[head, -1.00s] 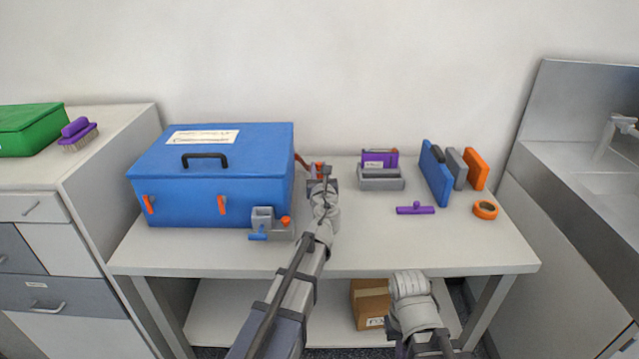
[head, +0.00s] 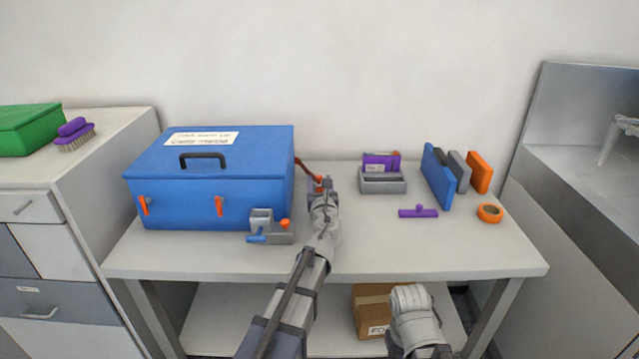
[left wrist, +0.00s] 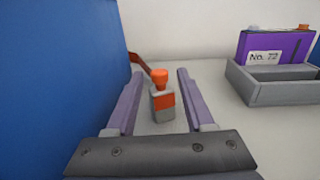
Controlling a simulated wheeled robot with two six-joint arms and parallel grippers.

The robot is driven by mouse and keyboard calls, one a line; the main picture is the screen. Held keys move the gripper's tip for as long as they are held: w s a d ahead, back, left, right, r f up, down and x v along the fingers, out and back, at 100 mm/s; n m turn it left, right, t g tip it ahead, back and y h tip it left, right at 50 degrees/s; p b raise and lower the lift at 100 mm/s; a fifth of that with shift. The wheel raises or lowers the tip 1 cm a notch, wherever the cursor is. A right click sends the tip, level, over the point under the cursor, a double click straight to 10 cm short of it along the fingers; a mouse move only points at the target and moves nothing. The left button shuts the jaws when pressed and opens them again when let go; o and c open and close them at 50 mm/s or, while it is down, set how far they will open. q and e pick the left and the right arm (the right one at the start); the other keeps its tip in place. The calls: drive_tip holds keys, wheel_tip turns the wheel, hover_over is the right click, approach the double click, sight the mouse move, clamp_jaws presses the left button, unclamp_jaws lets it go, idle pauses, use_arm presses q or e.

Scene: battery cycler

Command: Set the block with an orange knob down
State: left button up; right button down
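A small grey block with an orange knob (left wrist: 163,104) stands upright on the table, seen in the left wrist view. My left gripper (left wrist: 160,74) is open, its two purple-grey fingers on either side of the block with a gap on each side. In the head view my left gripper (head: 326,187) is right of the blue box and mostly covers the block; a bit of its orange (head: 318,181) shows. Only a pale part of my right arm shows at the bottom of the head view; its gripper is out of sight.
The blue box (head: 211,154) stands close left of the gripper. A grey piece with an orange knob and blue lever (head: 272,236) sits before it. A grey tray (head: 383,187) with a purple item, a purple piece (head: 418,212) and orange tape (head: 490,212) lie right.

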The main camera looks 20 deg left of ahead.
use_arm(q)
drive_tip(key=shift+s+r, duration=0.1)
drive_tip(key=shift+r, duration=0.1)
drive_tip(key=v, duration=1.2)
drive_tip(key=shift+f, duration=0.1)
